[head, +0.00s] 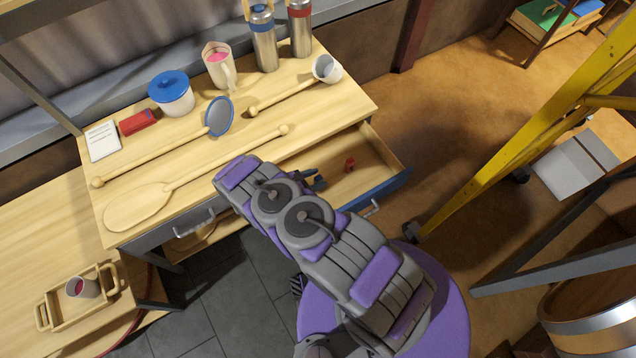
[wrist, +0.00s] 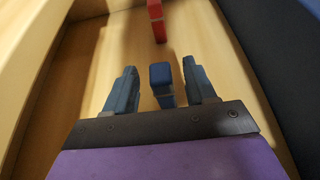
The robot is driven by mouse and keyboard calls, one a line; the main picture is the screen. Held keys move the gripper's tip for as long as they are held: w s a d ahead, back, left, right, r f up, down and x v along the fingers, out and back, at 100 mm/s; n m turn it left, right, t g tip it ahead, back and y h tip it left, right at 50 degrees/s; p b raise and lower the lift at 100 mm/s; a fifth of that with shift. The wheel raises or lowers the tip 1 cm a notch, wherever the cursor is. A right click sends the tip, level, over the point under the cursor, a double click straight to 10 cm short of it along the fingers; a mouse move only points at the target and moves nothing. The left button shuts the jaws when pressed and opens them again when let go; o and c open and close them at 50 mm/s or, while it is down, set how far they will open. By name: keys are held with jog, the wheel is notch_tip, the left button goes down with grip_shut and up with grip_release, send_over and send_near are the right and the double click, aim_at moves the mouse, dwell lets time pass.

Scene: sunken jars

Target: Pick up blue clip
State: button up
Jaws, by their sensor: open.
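The blue clip (wrist: 161,76) lies on the wooden floor of the open drawer (head: 368,150). In the wrist view it sits between the two blue fingers of my gripper (wrist: 161,92), with a gap to each finger. My gripper is open, and its fingers point down into the drawer. In the head view my gripper (head: 313,179) is partly hidden behind my own arm, and I cannot make out the blue clip apart from the fingers there. The near end of the clip is hidden by the gripper's dark crossbar in the wrist view.
A red clip (wrist: 155,20) lies just beyond the blue one; it also shows in the head view (head: 349,164). The drawer walls stand close around, with a blue front (head: 384,191). The tabletop (head: 270,160) above holds wooden spoons, a blue-lidded jar (head: 172,95) and bottles.

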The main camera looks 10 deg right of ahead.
jog(key=shift+x, duration=0.95)
jog(key=c, duration=1)
jog(key=shift+r, duration=0.15)
